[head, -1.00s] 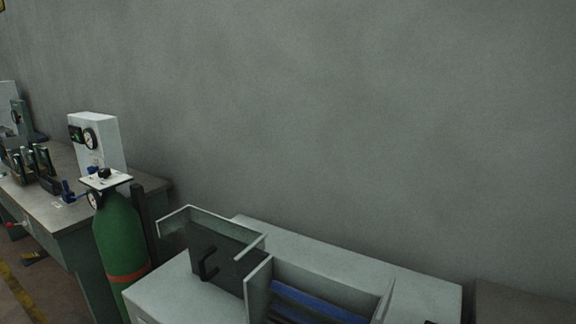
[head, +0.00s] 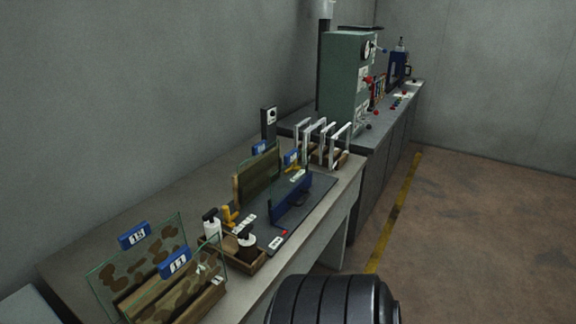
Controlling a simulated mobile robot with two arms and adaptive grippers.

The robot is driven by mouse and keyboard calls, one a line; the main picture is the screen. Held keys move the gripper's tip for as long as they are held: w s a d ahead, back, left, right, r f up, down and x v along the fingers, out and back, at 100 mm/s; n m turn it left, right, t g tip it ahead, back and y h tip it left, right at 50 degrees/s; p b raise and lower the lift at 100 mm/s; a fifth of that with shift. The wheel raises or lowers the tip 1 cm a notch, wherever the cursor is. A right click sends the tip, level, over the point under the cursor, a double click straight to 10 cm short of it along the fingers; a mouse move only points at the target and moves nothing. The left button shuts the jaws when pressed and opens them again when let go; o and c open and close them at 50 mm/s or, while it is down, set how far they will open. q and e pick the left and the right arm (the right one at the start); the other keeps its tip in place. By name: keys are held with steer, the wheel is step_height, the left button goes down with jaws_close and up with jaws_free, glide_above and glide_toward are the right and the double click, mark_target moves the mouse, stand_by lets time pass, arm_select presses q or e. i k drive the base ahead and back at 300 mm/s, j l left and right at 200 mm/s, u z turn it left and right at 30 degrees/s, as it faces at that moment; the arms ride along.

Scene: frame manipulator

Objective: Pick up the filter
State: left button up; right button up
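I cannot tell for certain which thing is the filter. Several thin white frames (head: 331,143) stand upright in a wooden rack at the far end of the near bench. Two glass panels with brown blotches stand at the bench's near left, the rear one (head: 135,268) and the front one (head: 203,277), both with blue numbered tags. Between them and the frames, a dark mat (head: 262,208) carries a wooden-edged upright panel (head: 257,177) and a clear pane in a blue holder (head: 290,203). Neither gripper shows.
A dark ribbed round form at the bottom centre hides part of the bench front. A small wooden tray (head: 243,261) holds black-topped bottles. A green-grey machine (head: 345,80) stands on the far bench. Open floor (head: 470,230) with a yellow line lies to the right.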

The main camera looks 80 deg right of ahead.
mark_target(211, 225)
steer(key=z, duration=2.05)
